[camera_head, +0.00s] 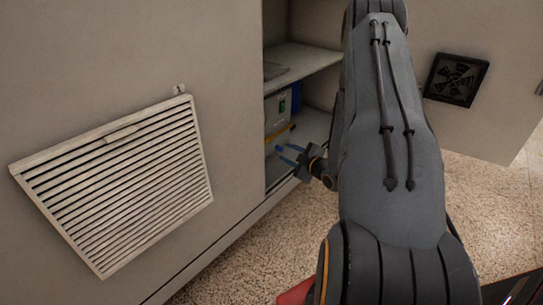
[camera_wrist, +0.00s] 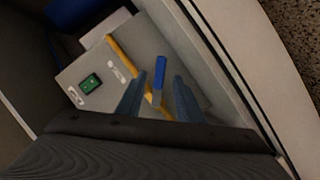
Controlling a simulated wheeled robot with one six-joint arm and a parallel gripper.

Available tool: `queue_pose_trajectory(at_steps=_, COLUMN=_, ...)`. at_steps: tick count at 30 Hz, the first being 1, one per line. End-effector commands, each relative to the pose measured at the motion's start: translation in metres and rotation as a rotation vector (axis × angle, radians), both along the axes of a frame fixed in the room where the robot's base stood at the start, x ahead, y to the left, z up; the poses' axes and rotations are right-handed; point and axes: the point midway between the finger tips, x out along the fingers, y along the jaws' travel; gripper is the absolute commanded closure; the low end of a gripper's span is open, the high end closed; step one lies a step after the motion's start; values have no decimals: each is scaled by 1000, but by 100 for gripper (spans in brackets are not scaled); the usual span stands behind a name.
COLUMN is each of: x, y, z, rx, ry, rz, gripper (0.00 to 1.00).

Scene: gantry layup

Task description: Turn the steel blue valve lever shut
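The blue valve lever (camera_wrist: 160,72) stands on a yellow pipe (camera_wrist: 122,55) inside the open cabinet. In the wrist view it shows between the two fingers of my gripper (camera_wrist: 157,95), toward their tips. Gaps show on both sides of it. In the head view my gripper (camera_head: 284,152) reaches into the cabinet's lower part, fingers apart, near the yellow pipe (camera_head: 277,135). A small blue piece (camera_head: 277,149) by the fingertips looks like the lever. I cannot tell the depth between fingers and lever.
A grey box with a green panel (camera_wrist: 91,83) is beside the pipe. A shelf (camera_head: 300,66) lies above, and the cabinet wall (camera_wrist: 215,60) is close on the right. A louvred grille (camera_head: 118,180) is on the left outer panel, a fan vent (camera_head: 455,79) at right.

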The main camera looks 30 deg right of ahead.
Motion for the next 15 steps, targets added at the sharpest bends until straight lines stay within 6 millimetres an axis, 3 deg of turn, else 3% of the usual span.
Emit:
queue_pose_trajectory(at_steps=7, x=39, y=4, z=-12, rx=-1, ry=-1, rz=3, gripper=66)
queue_pose_trajectory(at_steps=15, x=60, y=4, z=-17, rx=0, ry=1, rz=1, gripper=66)
